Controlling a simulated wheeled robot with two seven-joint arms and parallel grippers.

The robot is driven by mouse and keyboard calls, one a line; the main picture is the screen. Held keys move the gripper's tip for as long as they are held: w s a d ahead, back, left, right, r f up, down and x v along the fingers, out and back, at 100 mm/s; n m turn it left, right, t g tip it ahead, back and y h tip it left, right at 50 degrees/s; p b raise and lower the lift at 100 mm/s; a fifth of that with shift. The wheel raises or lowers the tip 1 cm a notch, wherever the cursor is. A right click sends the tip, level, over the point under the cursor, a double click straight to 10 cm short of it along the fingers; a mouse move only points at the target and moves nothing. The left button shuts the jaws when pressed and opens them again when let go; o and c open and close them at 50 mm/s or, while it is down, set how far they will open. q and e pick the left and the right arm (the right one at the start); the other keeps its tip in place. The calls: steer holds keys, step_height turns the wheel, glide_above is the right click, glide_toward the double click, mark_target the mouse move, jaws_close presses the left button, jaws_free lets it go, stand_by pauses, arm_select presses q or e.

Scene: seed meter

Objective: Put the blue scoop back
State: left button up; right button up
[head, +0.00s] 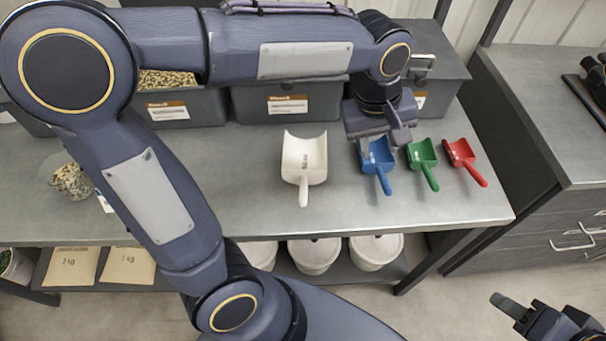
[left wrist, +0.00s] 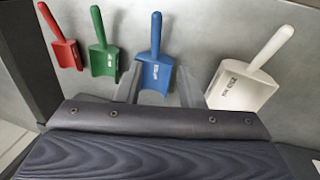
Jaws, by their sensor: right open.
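The blue scoop (head: 378,160) lies on the grey bench between a white scoop (head: 304,160) and a green scoop (head: 423,158), its handle toward the front edge. In the left wrist view the blue scoop (left wrist: 157,72) shows between my left fingers. My left gripper (head: 385,145) is open at the bowl end of the blue scoop and partly covers it in the head view. Its fingers (left wrist: 158,88) stand apart on either side of the bowl; I cannot tell if they touch it. My right gripper (head: 514,312) is open and empty, low at the right, away from the bench.
A red scoop (head: 463,157) lies right of the green one. Grey bins (head: 290,108) with labels line the back of the bench (head: 240,200). A clear tub of seeds (head: 72,180) stands at the left. White buckets (head: 315,255) sit on the lower shelf. The front of the bench is clear.

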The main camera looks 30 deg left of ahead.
arm_select(q)
steer(key=s+a+f+m+t+h, duration=0.1)
steer(key=s+a+m+t, duration=0.1)
steer(key=s+a, duration=0.3)
steer(key=s+a+f+m+t, duration=0.1)
steer(key=s+a+f+m, duration=0.1)
steer(key=s+a, duration=0.4)
steer(key=s+m, duration=0.1)
steer(key=s, duration=0.3)
steer(key=shift+s+f+m+t+h, duration=0.3)
steer(key=shift+s+t+h, duration=0.1)
steer(key=shift+s+a+r, duration=0.1)
steer(key=shift+a+r, duration=0.05)
steer(key=shift+r, duration=0.05)
